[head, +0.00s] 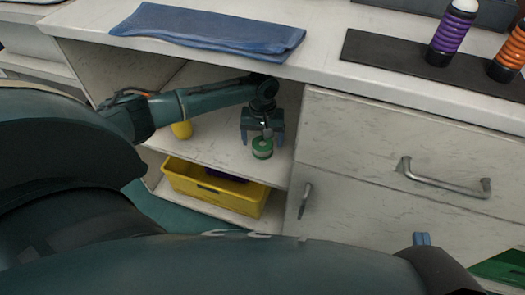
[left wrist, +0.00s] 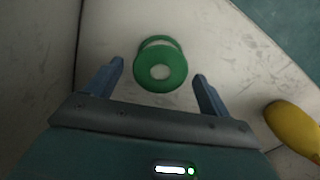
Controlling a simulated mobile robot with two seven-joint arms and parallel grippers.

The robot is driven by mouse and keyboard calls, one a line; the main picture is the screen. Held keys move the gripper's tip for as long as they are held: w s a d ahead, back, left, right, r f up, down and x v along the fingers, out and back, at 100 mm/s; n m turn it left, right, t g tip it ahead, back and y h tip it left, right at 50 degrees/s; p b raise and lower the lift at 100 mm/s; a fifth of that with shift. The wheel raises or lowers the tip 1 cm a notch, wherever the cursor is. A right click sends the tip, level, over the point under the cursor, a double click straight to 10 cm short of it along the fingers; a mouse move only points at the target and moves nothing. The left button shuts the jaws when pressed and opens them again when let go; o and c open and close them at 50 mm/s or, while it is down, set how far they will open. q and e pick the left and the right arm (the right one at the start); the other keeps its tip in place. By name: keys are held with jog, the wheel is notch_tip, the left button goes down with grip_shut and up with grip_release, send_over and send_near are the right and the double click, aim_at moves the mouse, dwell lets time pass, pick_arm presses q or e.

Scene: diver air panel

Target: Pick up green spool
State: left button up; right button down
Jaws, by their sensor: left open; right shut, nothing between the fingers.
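The green spool (head: 262,153) stands upright on the shelf inside the open cabinet bay. My left gripper (head: 263,139) is open just over it, with its fingers pointing down. In the left wrist view the spool (left wrist: 174,73) shows its round green flange and pale centre hole. It lies between and slightly beyond the two blue fingertips, and neither finger visibly touches it.
A yellow object (head: 181,130) stands on the same shelf, left of the spool; it also shows in the left wrist view (left wrist: 293,128). Below is a yellow bin (head: 215,195). The countertop edge overhangs my left arm. A drawer front (head: 400,140) is right of the bay.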

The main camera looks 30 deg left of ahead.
pick_arm(q)
jog(key=shift+f, duration=0.9)
jog(key=shift+c, duration=0.2)
jog(key=c, duration=1.1)
